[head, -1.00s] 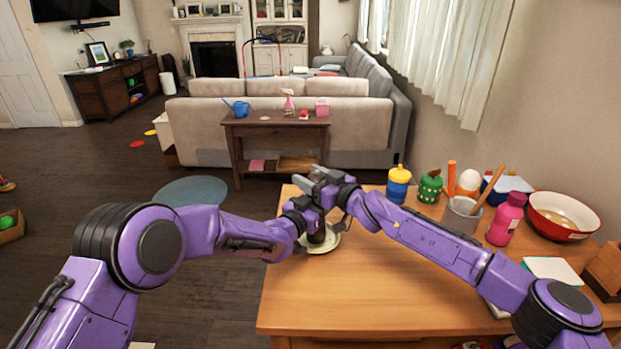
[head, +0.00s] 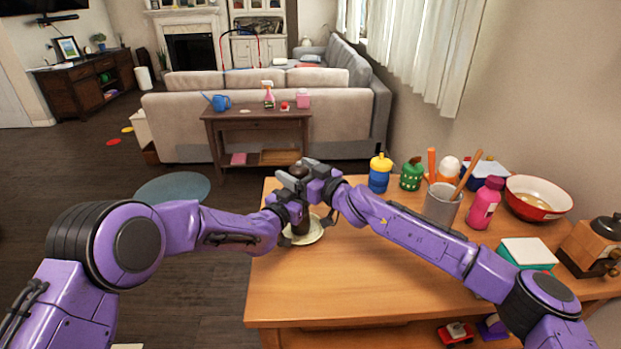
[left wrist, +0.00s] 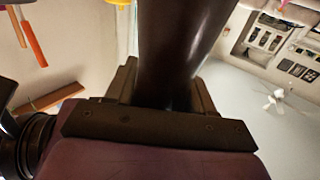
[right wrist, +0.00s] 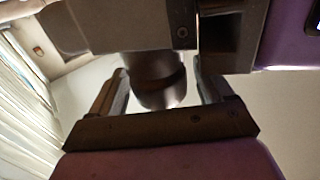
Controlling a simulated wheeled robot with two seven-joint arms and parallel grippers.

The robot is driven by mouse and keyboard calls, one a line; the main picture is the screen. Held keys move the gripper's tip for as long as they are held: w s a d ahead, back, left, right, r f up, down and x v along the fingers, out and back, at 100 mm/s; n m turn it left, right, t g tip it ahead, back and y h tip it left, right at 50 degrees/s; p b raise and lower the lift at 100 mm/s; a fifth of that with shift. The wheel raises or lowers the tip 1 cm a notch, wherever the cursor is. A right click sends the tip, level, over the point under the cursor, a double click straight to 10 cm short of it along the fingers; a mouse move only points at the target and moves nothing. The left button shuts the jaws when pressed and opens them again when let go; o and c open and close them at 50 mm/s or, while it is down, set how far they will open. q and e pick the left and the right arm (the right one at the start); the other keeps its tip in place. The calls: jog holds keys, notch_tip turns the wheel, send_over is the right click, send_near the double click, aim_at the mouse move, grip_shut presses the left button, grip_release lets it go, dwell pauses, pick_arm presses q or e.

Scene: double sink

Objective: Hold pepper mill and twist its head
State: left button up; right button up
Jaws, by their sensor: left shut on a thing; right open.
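The dark brown pepper mill (head: 299,227) stands upright at a pale plate (head: 314,234) near the table's far left edge. I cannot tell whether its base touches the plate. My left gripper (head: 287,203) is shut on the mill's body, which also shows between its fingers in the left wrist view (left wrist: 180,45). My right gripper (head: 298,178) is open at the top of the mill. In the right wrist view, the mill's rounded dark head (right wrist: 155,88) lies between the spread fingers, with gaps beside it. The grippers hide much of the mill in the head view.
The front table area is clear.

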jog(key=v, duration=1)
jog(key=shift+d, duration=0.2)
jog(key=shift+s+r, duration=0.1)
